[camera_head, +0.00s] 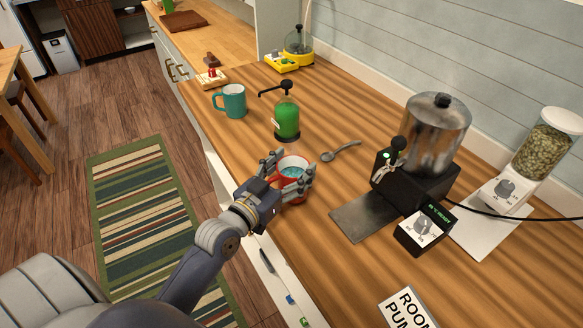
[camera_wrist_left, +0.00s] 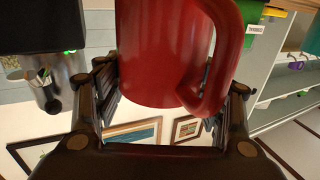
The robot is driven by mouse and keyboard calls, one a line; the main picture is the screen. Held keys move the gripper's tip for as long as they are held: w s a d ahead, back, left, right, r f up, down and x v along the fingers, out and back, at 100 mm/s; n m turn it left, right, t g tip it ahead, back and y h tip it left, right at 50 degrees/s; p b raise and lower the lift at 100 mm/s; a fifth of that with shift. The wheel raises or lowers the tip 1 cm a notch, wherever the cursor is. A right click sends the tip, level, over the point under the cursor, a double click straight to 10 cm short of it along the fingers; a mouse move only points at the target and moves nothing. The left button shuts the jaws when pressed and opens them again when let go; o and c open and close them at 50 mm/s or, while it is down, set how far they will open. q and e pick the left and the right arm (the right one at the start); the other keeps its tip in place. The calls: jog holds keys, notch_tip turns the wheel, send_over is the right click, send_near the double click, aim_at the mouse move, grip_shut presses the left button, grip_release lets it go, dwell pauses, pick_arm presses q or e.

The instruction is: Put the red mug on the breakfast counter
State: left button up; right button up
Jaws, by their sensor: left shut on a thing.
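The red mug (camera_head: 292,183) is at the front edge of the wooden counter, with a pale blue-green inside or content showing at its top. My left gripper (camera_head: 287,175) is shut on the mug, with a finger on either side of it. In the left wrist view the mug (camera_wrist_left: 165,50) fills the upper middle, its handle to the right, between the fingers of the left gripper (camera_wrist_left: 160,100). Whether the mug touches the counter (camera_head: 335,118) or is held just above it, I cannot tell. My right gripper is not in view.
A green soap pump (camera_head: 286,118) and a spoon (camera_head: 341,152) are close behind the mug. A teal mug (camera_head: 231,101) stands further left. A dark dispenser machine (camera_head: 423,150) with a metal tray (camera_head: 365,217) stands to the right. A striped rug (camera_head: 150,220) lies on the floor.

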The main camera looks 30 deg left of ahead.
pick_arm(q)
jog(key=shift+f, duration=0.2)
jog(key=shift+f, duration=0.1)
jog(key=o, duration=1.5)
jog(key=shift+f, duration=0.1)
jog(key=shift+s, duration=0.4)
jog(key=shift+s+a+b, duration=0.3)
jog(key=shift+s+b, duration=0.15)
jog(key=shift+s, duration=1.4)
jog(key=shift+s+a+b, duration=0.25)
jog(key=shift+s+b, duration=0.25)
jog(key=shift+s, duration=1.35)
jog(key=shift+s+a+b, duration=0.3)
jog(key=shift+s+b, duration=0.15)
jog(key=shift+s, duration=1.4)
